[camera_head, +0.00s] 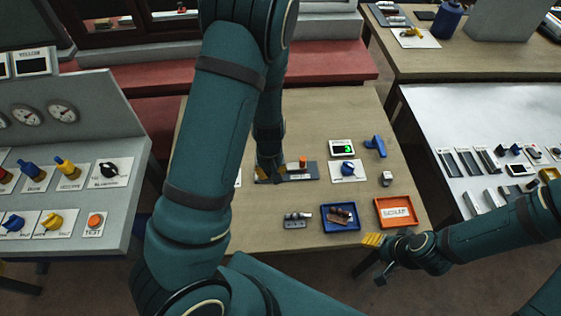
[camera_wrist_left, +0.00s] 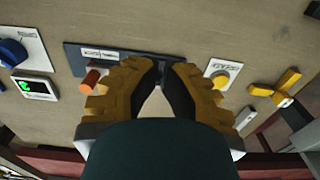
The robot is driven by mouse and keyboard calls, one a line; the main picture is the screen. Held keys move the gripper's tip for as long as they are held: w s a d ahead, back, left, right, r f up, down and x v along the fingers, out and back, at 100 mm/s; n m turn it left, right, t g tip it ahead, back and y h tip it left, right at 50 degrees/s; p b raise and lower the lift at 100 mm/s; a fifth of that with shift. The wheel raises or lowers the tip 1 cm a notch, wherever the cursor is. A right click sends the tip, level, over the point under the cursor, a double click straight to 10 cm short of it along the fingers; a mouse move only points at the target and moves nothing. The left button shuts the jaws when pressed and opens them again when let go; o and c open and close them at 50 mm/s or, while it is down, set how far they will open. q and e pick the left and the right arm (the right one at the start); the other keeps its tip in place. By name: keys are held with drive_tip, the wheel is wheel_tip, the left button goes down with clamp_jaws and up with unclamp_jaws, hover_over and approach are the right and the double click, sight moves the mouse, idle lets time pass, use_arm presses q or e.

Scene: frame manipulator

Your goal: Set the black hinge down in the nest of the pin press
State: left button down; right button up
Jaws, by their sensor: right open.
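The pin press is a dark grey-blue plate (camera_head: 270,179) with an orange cylinder on the wooden table in the head view. The plate (camera_wrist_left: 76,60) and orange cylinder (camera_wrist_left: 92,80) also show in the left wrist view. My left gripper (camera_wrist_left: 166,68) points at the plate, its yellow fingers with dark inner faces close together at the tips. Its tips cover part of the plate. I cannot make out the black hinge for sure; whether it is between the fingertips or the nest is hidden. My right gripper (camera_head: 374,259) is open near the table's front edge, clear of the press.
A blue tray (camera_head: 324,228) with brown parts and an orange scrap tray (camera_head: 378,205) stand at the front. A display (camera_head: 342,148), blue knob (camera_head: 348,168) and blue T-shaped thing (camera_head: 375,146) are right of the press. A yellow button (camera_wrist_left: 221,78) sits beside the plate.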

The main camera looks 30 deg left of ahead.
sight(272, 184)
use_arm(q)
drive_tip(key=f, duration=0.3)
drive_tip(key=f+b, duration=0.1)
drive_tip(key=f, duration=0.2)
drive_tip(key=f+b, duration=0.1)
drive_tip(key=f, duration=0.2)
drive_tip(key=shift+w, duration=0.3)
drive_tip(key=shift+w+a+f, duration=0.1)
drive_tip(key=shift+f, duration=0.55)
drive_tip(key=shift+w+a+r, duration=0.15)
drive_tip(key=shift+w+a, duration=0.15)
drive_tip(key=shift+w, duration=0.25)
drive_tip(key=shift+w+a+r, duration=0.1)
drive_tip(key=shift+w+a, duration=0.2)
drive_tip(key=shift+w, duration=0.2)
drive_tip(key=shift+w+a, duration=0.35)
drive_tip(key=shift+w, duration=0.2)
use_arm(e)
drive_tip(key=shift+w+f, duration=0.3)
drive_tip(key=shift+f, duration=0.55)
use_arm(q)
drive_tip(key=shift+w, duration=0.1)
drive_tip(key=shift+w+a, duration=0.45)
drive_tip(key=shift+w, duration=0.25)
use_arm(e)
drive_tip(key=shift+f, duration=0.1)
